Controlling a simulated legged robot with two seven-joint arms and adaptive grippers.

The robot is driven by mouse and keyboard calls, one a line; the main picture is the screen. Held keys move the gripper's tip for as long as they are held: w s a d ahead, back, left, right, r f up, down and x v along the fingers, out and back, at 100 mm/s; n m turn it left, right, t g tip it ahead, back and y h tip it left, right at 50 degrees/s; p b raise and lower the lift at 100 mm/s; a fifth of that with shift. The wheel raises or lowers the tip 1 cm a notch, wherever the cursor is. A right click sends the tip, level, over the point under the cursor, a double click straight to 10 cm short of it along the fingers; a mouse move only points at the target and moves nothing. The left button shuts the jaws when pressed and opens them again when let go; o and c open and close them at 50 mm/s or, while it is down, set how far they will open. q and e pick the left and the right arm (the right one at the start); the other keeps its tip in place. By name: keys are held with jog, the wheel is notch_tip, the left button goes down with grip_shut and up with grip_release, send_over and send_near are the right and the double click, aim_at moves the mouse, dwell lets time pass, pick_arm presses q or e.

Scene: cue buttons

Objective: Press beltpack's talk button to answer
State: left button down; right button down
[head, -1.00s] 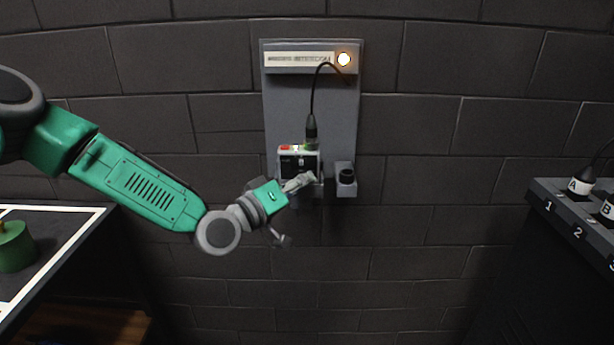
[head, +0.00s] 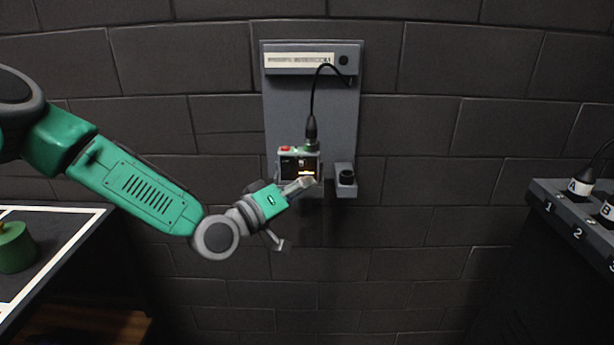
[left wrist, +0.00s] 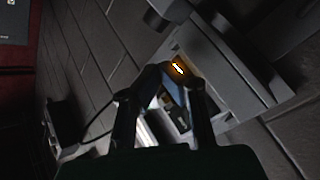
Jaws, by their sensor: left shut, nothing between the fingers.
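The beltpack (head: 299,164) sits on a grey wall panel (head: 345,110), with a red button (head: 285,149) and a green one on its top edge and a dark screen with a small orange bar on its front. My left gripper (head: 309,181) is shut and empty, its tips at the lower front of the beltpack; I cannot tell whether they touch. In the left wrist view the fingertips (left wrist: 174,72) come together beside a glowing orange patch (left wrist: 178,69). The call lamp (head: 344,60) at the panel's top right is dark. My right gripper is not in view.
A black cable (head: 312,95) runs from the beltpack up to the panel's top. A table with a green weight (head: 14,247) is at left, a numbered connector cabinet (head: 575,207) at right.

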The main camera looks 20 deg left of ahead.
pick_arm(q)
jog(key=shift+s+d+p, duration=0.15)
jog(key=shift+s+d, duration=0.1)
jog(key=shift+s, duration=0.7)
jog(key=shift+s+d+p, duration=0.1)
jog(key=shift+s+d, duration=0.2)
jog(key=shift+s, duration=0.65)
jog(key=shift+s+d+p, duration=0.15)
jog(key=shift+s+d, duration=0.1)
jog(key=shift+s, duration=0.7)
jog(key=s+d+f+m+g+y, duration=0.15)
jog(key=s+f+g, duration=0.25)
jog(key=s+f, duration=0.5)
jog(key=s+f+m+g+y, duration=0.15)
jog(key=s+f+g, duration=0.4)
jog(key=f, duration=0.75)
jog(key=s+a+f+g+y, duration=0.3)
jog(key=s+a+f, duration=0.1)
jog(key=s+a, duration=0.3)
jog(key=s+a+f+m+g+y, duration=0.1)
jog(key=s+a+f+g+y, duration=0.2)
jog(key=s, duration=0.9)
jog(key=a+f, duration=0.1)
jog(key=a, duration=0.2)
jog(key=shift+a+f, duration=0.35)
jog(key=shift+f, duration=0.05)
